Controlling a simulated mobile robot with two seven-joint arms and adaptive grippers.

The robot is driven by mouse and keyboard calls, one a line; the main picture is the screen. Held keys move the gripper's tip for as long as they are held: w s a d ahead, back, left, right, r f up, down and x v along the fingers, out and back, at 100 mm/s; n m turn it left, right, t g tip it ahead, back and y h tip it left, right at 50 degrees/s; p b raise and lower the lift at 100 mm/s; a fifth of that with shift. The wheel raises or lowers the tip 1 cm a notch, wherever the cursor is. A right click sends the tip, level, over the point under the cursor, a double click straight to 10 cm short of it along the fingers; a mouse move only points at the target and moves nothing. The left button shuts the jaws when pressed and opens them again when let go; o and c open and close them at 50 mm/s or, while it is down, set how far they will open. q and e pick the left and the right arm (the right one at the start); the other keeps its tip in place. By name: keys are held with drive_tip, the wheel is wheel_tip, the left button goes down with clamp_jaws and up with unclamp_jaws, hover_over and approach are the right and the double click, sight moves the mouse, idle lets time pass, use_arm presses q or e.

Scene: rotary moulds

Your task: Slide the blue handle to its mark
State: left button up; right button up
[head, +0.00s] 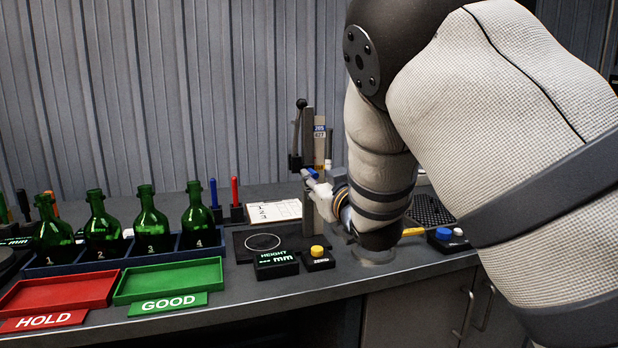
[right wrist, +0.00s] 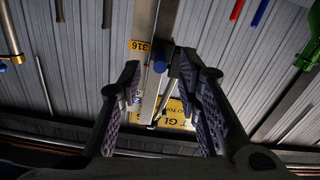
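A height gauge with a dark upright post (head: 308,130) stands at the back of the bench. A small blue handle (head: 312,173) shows low on it, by my right gripper (head: 320,188). In the right wrist view the blue handle (right wrist: 160,66) lies in the gap between the two fingers of my right gripper (right wrist: 158,72). The fingers are apart, with clear space on both sides of the handle; I see no contact. A yellow label marked 316 (right wrist: 139,46) is beside it. I cannot make out the handle's mark. My left gripper is out of view.
A display labelled HEIGHT (head: 275,263) and a yellow-button box (head: 318,258) stand before the gauge. Several green bottles (head: 150,222) and the red HOLD (head: 60,293) and green GOOD (head: 170,281) trays are at left. My right arm hides much of the right side.

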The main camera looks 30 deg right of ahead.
sight(317, 178)
drive_tip(key=x, duration=0.3)
drive_tip(key=shift+f, duration=0.25)
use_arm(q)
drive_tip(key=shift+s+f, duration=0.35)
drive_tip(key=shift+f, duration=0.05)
use_arm(e)
drive_tip(key=shift+w+r, duration=0.2)
drive_tip(key=shift+w, duration=0.15)
clamp_jaws()
